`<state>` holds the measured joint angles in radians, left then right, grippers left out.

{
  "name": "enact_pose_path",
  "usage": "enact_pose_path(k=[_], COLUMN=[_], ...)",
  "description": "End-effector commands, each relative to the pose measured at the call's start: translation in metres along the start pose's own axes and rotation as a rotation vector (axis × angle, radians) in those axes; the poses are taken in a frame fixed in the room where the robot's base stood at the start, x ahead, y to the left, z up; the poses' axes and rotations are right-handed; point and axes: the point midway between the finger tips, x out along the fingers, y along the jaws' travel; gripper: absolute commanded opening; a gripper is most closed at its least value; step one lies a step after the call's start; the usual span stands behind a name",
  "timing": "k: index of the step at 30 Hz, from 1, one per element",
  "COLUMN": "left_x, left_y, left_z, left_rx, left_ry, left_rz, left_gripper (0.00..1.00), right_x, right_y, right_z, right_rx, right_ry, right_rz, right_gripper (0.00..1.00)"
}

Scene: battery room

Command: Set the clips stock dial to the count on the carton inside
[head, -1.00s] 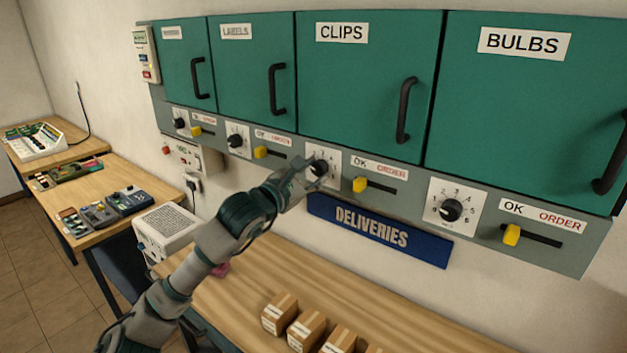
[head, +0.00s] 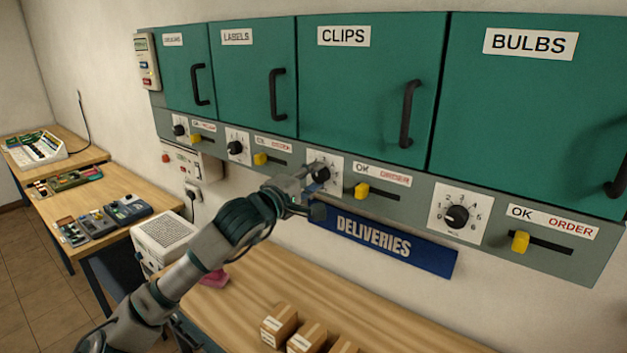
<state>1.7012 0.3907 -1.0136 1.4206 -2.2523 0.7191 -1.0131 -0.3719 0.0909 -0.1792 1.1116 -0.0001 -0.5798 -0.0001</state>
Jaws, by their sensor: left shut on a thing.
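The clips cabinet (head: 345,90) has a shut green door with a black handle. Below it is the clips stock dial (head: 331,183), a white plate with a dark knob (head: 321,173). My left gripper (head: 312,180) is at this dial, shut on the knob, and covers its left side and many of the plate's marks. The dial's setting cannot be read. The carton inside the cabinet is hidden by the door. My right gripper is not in view.
Right of the clips dial is a yellow slider (head: 362,190) at the OK end. The bulbs dial (head: 457,217) is farther right. A blue DELIVERIES sign (head: 390,246) hangs below. Several small cartons (head: 280,322) stand on the wooden bench (head: 250,300).

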Motion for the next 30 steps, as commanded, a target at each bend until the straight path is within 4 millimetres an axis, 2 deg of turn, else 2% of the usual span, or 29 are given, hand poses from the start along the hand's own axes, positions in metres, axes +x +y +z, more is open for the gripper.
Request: enact_pose_path(k=[1, 12, 30], left_x=[0.000, 0.002, 0.004], left_y=[-0.002, -0.007, -0.012], left_z=[0.005, 0.005, 0.003], left_rx=[0.038, 0.246, 0.303], left_ry=[-0.010, -0.011, -0.011], left_rz=[-0.003, -0.010, -0.019], left_gripper=[0.04, 0.04, 0.04], right_x=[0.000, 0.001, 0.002], right_y=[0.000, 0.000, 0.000], right_z=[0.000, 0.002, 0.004], right_rx=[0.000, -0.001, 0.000], right_ry=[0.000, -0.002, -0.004], right_rz=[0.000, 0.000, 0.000], right_gripper=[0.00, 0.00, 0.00])
